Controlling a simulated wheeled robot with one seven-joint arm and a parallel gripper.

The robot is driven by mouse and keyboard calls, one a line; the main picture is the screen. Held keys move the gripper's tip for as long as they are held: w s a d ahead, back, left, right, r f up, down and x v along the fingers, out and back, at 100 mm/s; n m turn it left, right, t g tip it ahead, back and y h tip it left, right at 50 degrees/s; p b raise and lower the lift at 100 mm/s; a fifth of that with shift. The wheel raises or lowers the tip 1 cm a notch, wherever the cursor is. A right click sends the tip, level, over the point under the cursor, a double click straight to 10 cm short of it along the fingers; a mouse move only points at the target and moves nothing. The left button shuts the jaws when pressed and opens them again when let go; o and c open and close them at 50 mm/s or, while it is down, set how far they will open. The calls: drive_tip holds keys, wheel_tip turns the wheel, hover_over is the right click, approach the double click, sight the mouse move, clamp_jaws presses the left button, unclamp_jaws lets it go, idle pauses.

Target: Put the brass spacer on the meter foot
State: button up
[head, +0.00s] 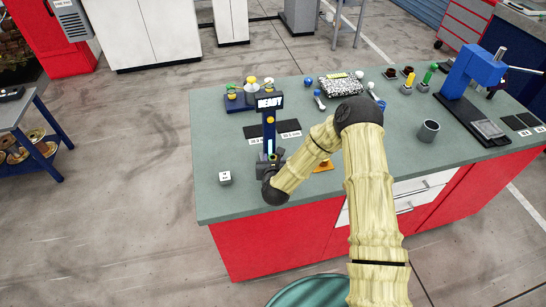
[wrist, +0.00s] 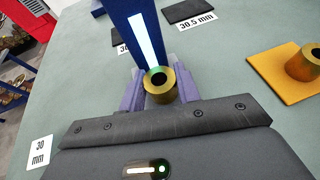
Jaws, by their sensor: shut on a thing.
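The brass spacer (wrist: 160,92), a short ring with a dark bore, sits between the two fingers of my gripper (wrist: 160,88) in the wrist view. My gripper is shut on it. The meter is a blue column (wrist: 134,28) with a lit white bar, right behind the spacer; in the head view its display (head: 269,102) reads READY. My gripper (head: 271,161) is at the bottom of the column there. The meter foot is mostly hidden by my gripper, and I cannot tell whether the spacer touches it.
Another brass ring (wrist: 304,62) stands on an orange pad (wrist: 272,78) to the right. Dark pads (wrist: 190,9) with size labels lie behind. A grey cup (head: 428,131) and blue press (head: 474,72) stand at right.

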drive_tip(key=shift+f, duration=0.15)
drive_tip(key=o, duration=1.1)
drive_tip(key=shift+c, duration=0.2)
drive_tip(key=shift+r, duration=0.2)
drive_tip(key=shift+s, duration=0.4)
drive_tip(key=b+v, duration=0.3)
drive_tip(key=v, duration=0.8)
drive_tip(key=shift+s+r, duration=0.1)
drive_tip(key=shift+s, duration=0.1)
